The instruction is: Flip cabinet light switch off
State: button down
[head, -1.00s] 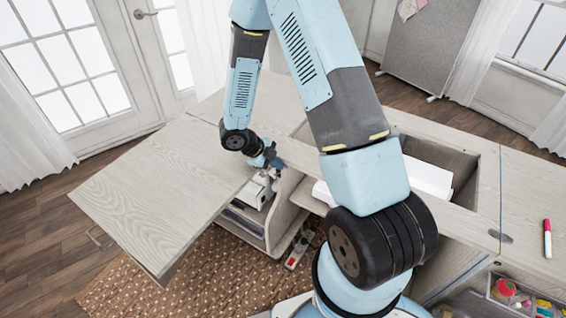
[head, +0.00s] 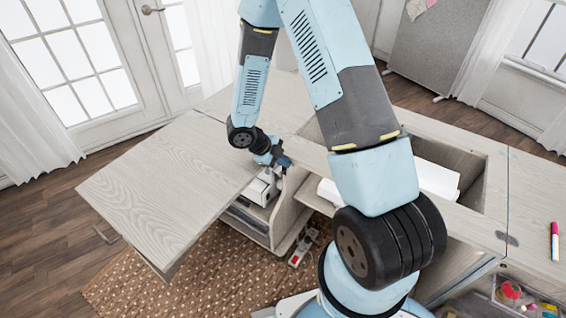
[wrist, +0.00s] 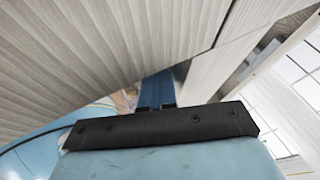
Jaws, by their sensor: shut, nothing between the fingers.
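The pale wood sewing cabinet (head: 165,190) has a raised leaf on the left and an open compartment under it. My gripper (head: 283,161) is at the inner edge of that leaf, just above a white machine-like object (head: 262,186). In the wrist view my gripper's blue fingers (wrist: 157,90) are together and empty, close under a ribbed pale wood surface (wrist: 110,50). I cannot make out a cabinet light switch in either view. I cannot tell whether the fingertips touch anything.
A white power strip with red parts (head: 300,249) lies low beside the cabinet's shelf. A pink marker (head: 555,240) lies on the right top. A patterned rug (head: 190,270) covers the floor in front.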

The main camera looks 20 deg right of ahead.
jog(key=shift+w+r, duration=0.2)
jog(key=shift+w, duration=0.55)
jog(key=s+a+r, duration=0.1)
jog(key=a+r, duration=0.1)
jog(key=a, duration=0.1)
jog(key=s+a+r, duration=0.1)
jog(key=a+r, duration=0.2)
jog(key=s+a+r, duration=0.2)
jog(key=a, duration=0.1)
jog(key=shift+a+r, duration=0.1)
jog(key=shift+r, duration=0.15)
